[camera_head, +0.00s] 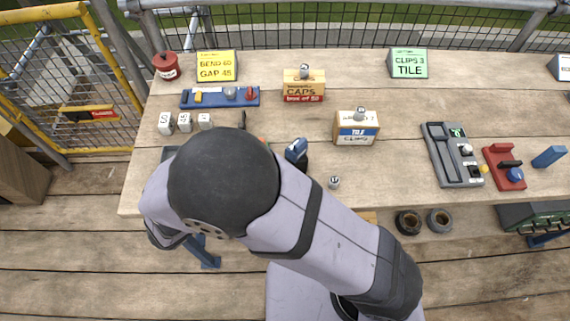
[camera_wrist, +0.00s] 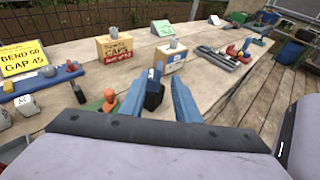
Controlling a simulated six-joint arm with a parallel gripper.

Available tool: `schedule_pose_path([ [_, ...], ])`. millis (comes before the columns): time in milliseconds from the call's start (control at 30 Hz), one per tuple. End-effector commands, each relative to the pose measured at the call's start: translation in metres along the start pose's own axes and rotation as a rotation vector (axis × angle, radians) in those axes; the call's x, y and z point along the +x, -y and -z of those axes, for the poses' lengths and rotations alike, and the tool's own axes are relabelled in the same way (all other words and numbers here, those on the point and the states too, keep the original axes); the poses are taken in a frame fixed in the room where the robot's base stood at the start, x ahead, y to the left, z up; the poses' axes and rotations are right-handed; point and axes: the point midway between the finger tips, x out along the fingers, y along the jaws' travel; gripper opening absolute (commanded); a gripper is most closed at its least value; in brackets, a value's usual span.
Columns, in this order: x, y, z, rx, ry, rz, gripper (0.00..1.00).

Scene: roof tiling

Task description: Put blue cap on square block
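My gripper (camera_wrist: 158,84) has its two blue fingers apart, with no contact on anything that I can make out. In the head view my arm hides most of it. A blue piece over a dark body (camera_head: 297,151) also shows beside my arm in the head view. I cannot tell for sure whether this is the blue cap or which block is the square one. An orange-topped piece on a green base (camera_wrist: 109,98) stands left of the fingers.
The caps box (camera_head: 303,86) and tile clips box (camera_head: 356,128) stand at the back. A blue tray (camera_head: 220,97) and white lettered blocks (camera_head: 185,122) are at left. A small grey cylinder (camera_head: 334,182) is near the front edge. Grey (camera_head: 440,150) and red (camera_head: 497,153) fixtures are at right.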

Motion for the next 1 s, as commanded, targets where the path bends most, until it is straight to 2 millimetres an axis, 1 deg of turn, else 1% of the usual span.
schedule_pose_path([
  [67, 0.001, 0.001, 0.000, 0.003, -0.003, 0.005, 0.29],
  [167, 0.008, 0.007, -0.001, 0.025, -0.026, 0.041, 0.29],
  [267, 0.024, 0.022, -0.002, 0.080, -0.080, 0.124, 0.29],
  [367, 0.045, 0.049, -0.002, 0.183, -0.166, 0.263, 0.29],
  [400, 0.053, 0.061, 0.000, 0.241, -0.208, 0.332, 0.29],
  [467, 0.063, 0.082, 0.003, 0.342, -0.276, 0.445, 0.29],
  [500, 0.068, 0.097, 0.005, 0.419, -0.321, 0.526, 0.29],
  [600, 0.075, 0.127, 0.014, 0.641, -0.428, 0.726, 0.29],
  [667, 0.076, 0.141, 0.018, 0.786, -0.482, 0.840, 0.29],
  [700, 0.075, 0.148, 0.021, 0.888, -0.513, 0.915, 0.29],
  [833, 0.075, 0.160, 0.027, 1.232, -0.585, 1.130, 0.29],
  [1000, 0.081, 0.162, 0.024, 1.629, -0.613, 1.324, 0.29],
])
